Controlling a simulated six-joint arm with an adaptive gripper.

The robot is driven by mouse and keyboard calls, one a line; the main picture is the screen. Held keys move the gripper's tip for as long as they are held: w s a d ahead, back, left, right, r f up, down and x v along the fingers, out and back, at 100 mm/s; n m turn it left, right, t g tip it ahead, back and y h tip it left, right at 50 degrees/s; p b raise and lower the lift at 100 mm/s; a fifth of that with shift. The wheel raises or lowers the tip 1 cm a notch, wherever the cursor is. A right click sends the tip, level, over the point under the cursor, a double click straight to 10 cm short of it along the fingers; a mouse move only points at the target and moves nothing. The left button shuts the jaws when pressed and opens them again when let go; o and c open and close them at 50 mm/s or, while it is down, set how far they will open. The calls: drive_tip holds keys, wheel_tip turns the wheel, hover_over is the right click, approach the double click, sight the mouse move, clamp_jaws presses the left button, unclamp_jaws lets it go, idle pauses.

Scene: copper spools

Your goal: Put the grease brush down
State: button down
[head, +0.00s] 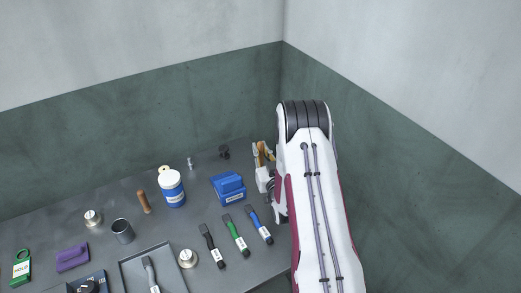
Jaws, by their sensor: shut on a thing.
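My gripper (262,153) is at the back right of the grey bench, just left of my arm's raised elbow. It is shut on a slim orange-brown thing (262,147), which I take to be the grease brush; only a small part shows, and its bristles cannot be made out. Whether it touches the bench is unclear. My arm hides the bench's right end.
Black (211,244), green (236,234) and blue (259,226) handled tools lie in a row. A blue box (228,188), a white-and-blue tub (172,188), a grey cup (122,231) and a tray (128,272) stand left. Walls close off the back and right.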

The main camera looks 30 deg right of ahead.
drive_tip(key=c, duration=2)
unclamp_jaws()
drive_tip(key=shift+f, duration=0.1)
drive_tip(key=shift+v, duration=6)
drive_tip(key=shift+r, duration=0.25)
